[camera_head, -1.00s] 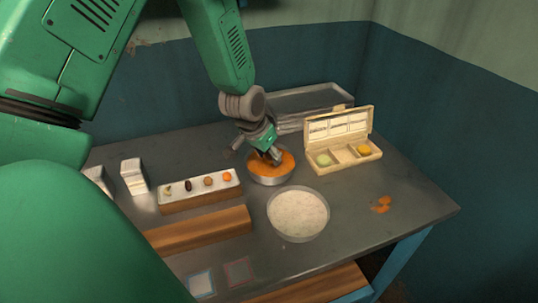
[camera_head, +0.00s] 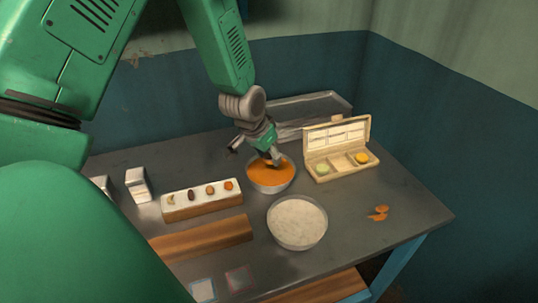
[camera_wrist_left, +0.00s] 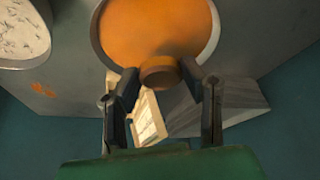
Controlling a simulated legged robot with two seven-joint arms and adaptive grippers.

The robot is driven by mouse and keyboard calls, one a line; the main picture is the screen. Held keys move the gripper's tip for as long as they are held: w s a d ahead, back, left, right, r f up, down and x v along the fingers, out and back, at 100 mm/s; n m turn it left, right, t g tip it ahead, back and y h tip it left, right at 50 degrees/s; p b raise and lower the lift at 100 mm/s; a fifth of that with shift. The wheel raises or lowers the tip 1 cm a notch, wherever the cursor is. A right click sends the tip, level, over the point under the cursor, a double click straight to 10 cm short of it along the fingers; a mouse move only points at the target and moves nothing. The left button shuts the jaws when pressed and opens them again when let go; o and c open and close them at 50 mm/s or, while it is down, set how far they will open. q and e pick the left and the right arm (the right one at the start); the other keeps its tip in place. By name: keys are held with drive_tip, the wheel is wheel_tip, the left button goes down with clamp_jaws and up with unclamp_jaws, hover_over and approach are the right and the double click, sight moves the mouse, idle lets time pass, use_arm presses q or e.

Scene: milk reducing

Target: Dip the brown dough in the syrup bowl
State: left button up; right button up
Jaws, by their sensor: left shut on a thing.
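My left gripper (camera_head: 271,160) reaches down over the syrup bowl (camera_head: 270,187), a metal bowl filled with orange syrup. In the left wrist view, its two fingers (camera_wrist_left: 161,82) are shut on the brown dough (camera_wrist_left: 160,76), a small round brown piece. The dough overlaps the near edge of the orange syrup (camera_wrist_left: 158,28) in that view. I cannot tell whether it touches the syrup. In the head view the dough is hidden or too small to make out at the fingertips. My right gripper is not in view.
A bowl of pale contents (camera_head: 297,222) stands in front of the syrup bowl. An open compartment box (camera_head: 337,150) with green and yellow pieces is on the right. A long white-topped block (camera_head: 202,200) with several small pieces is left. Orange spots (camera_head: 379,213) lie on the table's right side.

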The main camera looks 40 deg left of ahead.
sight(268, 157)
use_arm(q)
drive_tip(key=shift+r, duration=0.1)
wheel_tip(268, 157, up, 4)
drive_tip(key=p, duration=0.4)
idle(0.4)
